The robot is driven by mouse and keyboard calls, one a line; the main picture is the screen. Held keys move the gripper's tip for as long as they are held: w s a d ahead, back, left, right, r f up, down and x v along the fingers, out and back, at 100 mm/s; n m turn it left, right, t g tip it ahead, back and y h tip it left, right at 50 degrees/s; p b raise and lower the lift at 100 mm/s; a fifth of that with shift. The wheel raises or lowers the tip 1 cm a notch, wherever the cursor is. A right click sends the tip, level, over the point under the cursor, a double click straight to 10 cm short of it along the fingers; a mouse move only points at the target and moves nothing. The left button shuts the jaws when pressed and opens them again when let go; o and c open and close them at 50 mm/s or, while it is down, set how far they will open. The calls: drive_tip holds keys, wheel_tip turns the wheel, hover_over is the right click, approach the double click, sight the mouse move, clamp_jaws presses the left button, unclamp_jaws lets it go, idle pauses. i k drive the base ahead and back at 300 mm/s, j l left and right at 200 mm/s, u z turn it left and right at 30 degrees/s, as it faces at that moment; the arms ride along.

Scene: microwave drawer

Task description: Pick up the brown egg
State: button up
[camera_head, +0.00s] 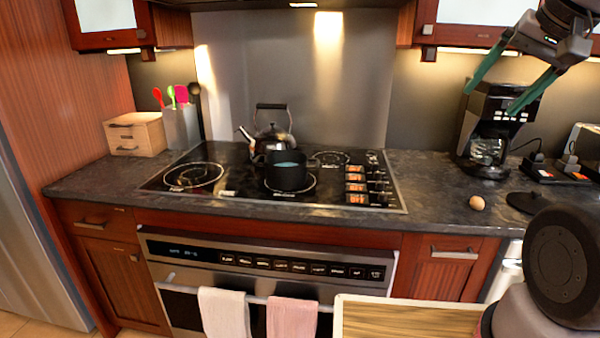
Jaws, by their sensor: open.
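The brown egg (477,203) lies on the dark countertop (432,190), right of the cooktop and near the counter's front edge. My gripper (493,97) is at the upper right, its two green fingers spread apart and empty. In the picture it is above the egg and overlaps the coffee maker; how far it is from the egg in depth I cannot tell. The egg is fully in view, with nothing touching it.
A coffee maker (488,130) stands behind the egg. A flat black disc (526,203) lies just right of it. A pot (286,171) and a kettle (270,133) stand on the cooktop (215,190). A wooden board (400,318) is at the bottom.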

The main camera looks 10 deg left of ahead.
sight(478, 202)
drive_tip(key=l, duration=1.3)
